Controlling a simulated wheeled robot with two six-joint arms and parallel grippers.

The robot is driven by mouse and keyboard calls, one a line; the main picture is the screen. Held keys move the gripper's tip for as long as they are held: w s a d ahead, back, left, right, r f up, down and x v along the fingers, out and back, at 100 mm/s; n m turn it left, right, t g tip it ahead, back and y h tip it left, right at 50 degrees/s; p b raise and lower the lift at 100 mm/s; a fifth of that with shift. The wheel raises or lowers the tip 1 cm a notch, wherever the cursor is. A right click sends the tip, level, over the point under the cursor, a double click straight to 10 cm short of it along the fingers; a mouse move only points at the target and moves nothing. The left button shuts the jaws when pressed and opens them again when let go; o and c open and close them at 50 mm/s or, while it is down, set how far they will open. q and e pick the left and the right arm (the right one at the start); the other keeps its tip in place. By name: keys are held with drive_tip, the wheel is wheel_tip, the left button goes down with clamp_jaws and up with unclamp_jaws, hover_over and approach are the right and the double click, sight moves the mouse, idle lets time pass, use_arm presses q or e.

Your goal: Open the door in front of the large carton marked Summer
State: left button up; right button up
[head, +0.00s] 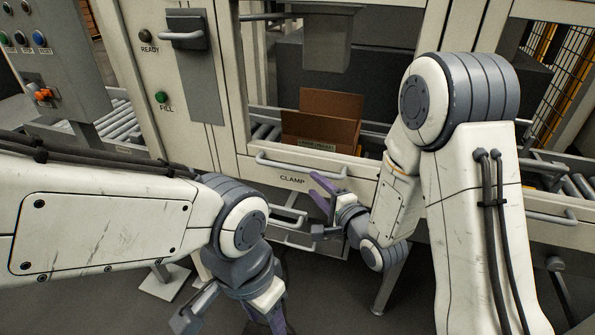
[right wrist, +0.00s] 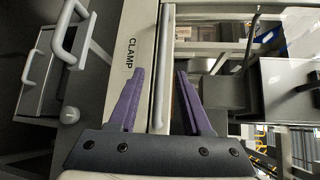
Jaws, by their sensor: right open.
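An open brown carton (head: 320,127) sits on rollers inside the machine, behind the clear front door. The writing on its label is too small to read. The door's lower rail carries a long pale bar handle (head: 300,166), above the word CLAMP. My right gripper (head: 318,207) is open and empty, in front of the panel just below the handle. In the right wrist view the handle (right wrist: 166,70) runs lengthwise between the two purple fingers (right wrist: 160,78); I cannot tell whether they touch it. My left gripper (head: 232,320) hangs low at the bottom edge, apart from the door, fingers spread.
A drawer with a handle (head: 285,217) is below CLAMP. A control panel (head: 40,60) with buttons is at the far left. A latch handle (head: 183,36) is on the cabinet beside READY. Roller conveyors (head: 120,122) run on both sides. Open floor lies below.

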sight(300, 171)
drive_tip(key=p+x, duration=0.1)
drive_tip(key=x, duration=0.9)
drive_tip(key=shift+w+r+p, duration=0.15)
drive_tip(key=shift+w+p, duration=0.05)
drive_tip(key=shift+p, duration=0.1)
clamp_jaws()
idle(1.0)
